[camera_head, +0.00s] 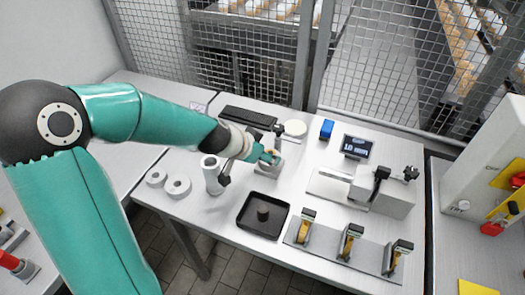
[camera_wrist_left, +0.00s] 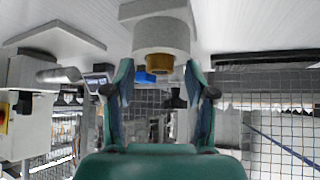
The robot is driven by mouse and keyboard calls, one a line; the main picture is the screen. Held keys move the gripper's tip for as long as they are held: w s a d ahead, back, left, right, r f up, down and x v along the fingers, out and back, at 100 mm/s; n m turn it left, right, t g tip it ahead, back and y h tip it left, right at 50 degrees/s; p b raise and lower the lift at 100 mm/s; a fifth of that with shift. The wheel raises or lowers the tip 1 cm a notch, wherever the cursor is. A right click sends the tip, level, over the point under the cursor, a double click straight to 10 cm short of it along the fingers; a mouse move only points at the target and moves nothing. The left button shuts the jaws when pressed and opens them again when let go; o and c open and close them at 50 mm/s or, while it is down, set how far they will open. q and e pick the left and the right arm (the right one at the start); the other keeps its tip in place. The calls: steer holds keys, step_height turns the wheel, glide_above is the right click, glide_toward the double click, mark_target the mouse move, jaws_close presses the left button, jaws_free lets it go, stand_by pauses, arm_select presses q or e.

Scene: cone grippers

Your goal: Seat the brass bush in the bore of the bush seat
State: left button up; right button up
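The bush seat (camera_head: 268,170) is a pale grey block with a round collar, standing on the table under my left gripper. In the left wrist view, which looks upside down, the seat's collar (camera_wrist_left: 162,35) shows at the top. The brass bush (camera_wrist_left: 159,64) sticks out of the collar's face; how deep it sits in the bore is hidden. My left gripper (camera_wrist_left: 159,72) is open, its two fingertips on either side of the bush with visible gaps. In the head view the left gripper (camera_head: 267,157) covers most of the bush. My right gripper is not in view.
A white post (camera_head: 212,176) with a dark clamp stands close left of the gripper. A black tray (camera_head: 243,222) holding a dark cylinder (camera_head: 263,214) lies in front. Several yellow-marked fixtures (camera_head: 306,227) stand front right.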

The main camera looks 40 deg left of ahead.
arm_select(q)
steer(key=shift+s+a+r, duration=0.1)
steer(key=shift+s+r, duration=0.15)
steer(key=shift+r, duration=0.2)
steer(key=p+v, duration=0.3)
steer(key=v, duration=0.8)
steer(key=shift+s+p, duration=0.15)
steer(key=shift+p, duration=0.15)
